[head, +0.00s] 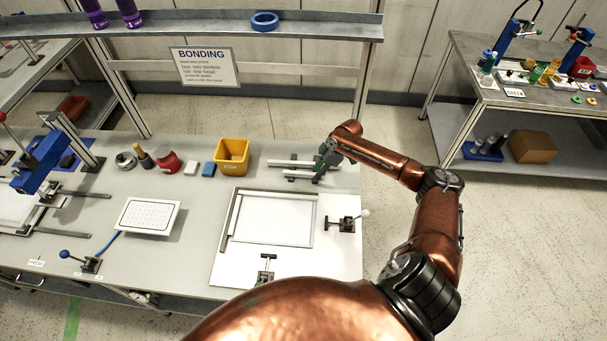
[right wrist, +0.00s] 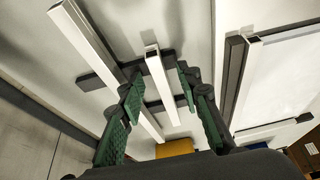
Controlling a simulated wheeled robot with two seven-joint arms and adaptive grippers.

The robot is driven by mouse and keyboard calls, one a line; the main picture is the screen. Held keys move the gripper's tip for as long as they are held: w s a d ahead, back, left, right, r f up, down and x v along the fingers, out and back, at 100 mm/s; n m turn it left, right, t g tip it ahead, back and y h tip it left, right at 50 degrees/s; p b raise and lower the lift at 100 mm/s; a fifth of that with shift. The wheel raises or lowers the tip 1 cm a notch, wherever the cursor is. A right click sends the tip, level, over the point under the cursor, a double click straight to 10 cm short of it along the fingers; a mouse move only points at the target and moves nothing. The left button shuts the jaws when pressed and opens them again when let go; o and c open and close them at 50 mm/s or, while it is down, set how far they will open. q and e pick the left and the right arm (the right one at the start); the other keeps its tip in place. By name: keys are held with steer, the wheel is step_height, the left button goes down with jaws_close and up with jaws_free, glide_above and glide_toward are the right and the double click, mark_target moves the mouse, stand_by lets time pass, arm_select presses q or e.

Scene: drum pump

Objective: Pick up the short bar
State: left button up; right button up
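The short bar (right wrist: 158,76), a pale square hollow tube, lies across two dark rests on the bench; it also shows in the head view (head: 298,172), partly hidden by my gripper. The longer bar (right wrist: 98,60) lies beside it on the same rests and also shows in the head view (head: 284,162). My right gripper (right wrist: 160,88) is open above the bars, its green-padded fingers on either side of the short bar, with gaps showing. The left finger overlaps the longer bar in the wrist view. The right gripper also shows in the head view (head: 321,168). My left gripper is not in view.
A yellow bin (head: 232,156) stands left of the bars. A framed white fixture (head: 230,222) with clamps (head: 343,223) lies nearer me. A perforated white plate (head: 148,215) is farther left. A shelf (head: 330,25) with a sign (head: 207,67) runs behind the bench.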

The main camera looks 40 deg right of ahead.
steer(key=shift+f, duration=0.1)
steer(key=shift+c, duration=0.4)
jaws_close()
